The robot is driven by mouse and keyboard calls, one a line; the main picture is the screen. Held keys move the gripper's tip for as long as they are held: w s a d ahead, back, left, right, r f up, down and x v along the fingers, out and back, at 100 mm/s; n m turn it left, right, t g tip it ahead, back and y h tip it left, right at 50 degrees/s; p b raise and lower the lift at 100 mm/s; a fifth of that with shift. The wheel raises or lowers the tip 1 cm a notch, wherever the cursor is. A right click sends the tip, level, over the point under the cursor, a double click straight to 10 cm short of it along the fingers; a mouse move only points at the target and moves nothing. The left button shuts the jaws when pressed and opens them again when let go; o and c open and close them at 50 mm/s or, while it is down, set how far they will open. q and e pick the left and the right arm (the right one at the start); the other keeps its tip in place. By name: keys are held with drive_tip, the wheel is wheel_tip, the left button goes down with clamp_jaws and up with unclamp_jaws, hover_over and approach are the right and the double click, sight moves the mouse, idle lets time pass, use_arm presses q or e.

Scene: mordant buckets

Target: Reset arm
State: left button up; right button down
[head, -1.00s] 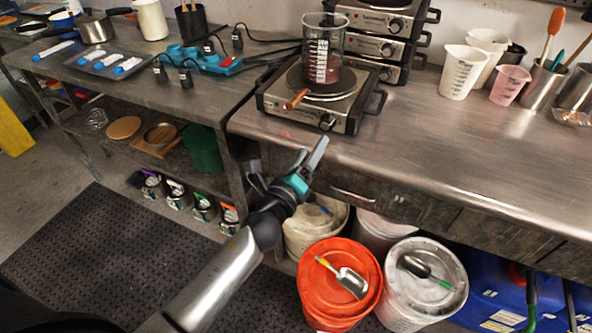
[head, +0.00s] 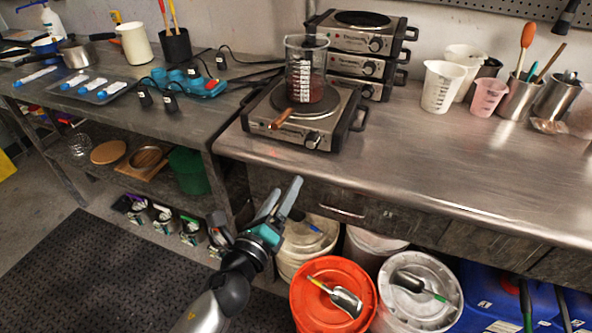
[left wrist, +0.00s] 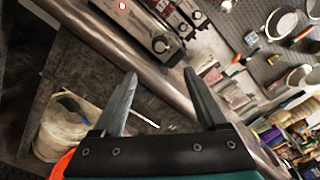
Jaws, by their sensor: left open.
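My left gripper (head: 279,199) is open and empty in the head view. It is in front of the steel table's front edge and above the buckets on the floor, touching nothing that I can see. In the left wrist view its two fingers (left wrist: 160,100) stand well apart with nothing between them. My right gripper is not in view.
A hot plate (head: 335,140) bearing a beaker (head: 304,75) of dark red liquid stands on the steel table (head: 400,165). Below are an orange-lidded bucket (head: 312,308) and a white-lidded bucket (head: 442,268), each with a scoop on top. A dark mat (head: 100,265) covers clear floor at left.

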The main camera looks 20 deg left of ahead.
use_arm(q)
drive_tip(key=s+f+n+g, duration=0.3)
drive_tip(key=s+f+n, duration=0.1)
drive_tip(key=f, duration=0.7)
drive_tip(key=s+a+f+n+g, duration=0.1)
drive_tip(key=s+f+n+g, duration=0.3)
drive_tip(key=f, duration=0.6)
drive_tip(key=s+f+n+g, duration=0.2)
drive_tip(key=s+f+n, duration=0.3)
drive_tip(key=f, duration=0.6)
drive_tip(key=s+f+n+g, duration=0.4)
drive_tip(key=s+f, duration=0.3)
drive_tip(key=s, duration=0.6)
drive_tip(key=s+f+n+g, duration=0.4)
drive_tip(key=s+f+n, duration=0.3)
drive_tip(key=s, duration=0.6)
drive_tip(key=shift+a+n+y, duration=0.15)
drive_tip(key=shift+n+y, duration=0.15)
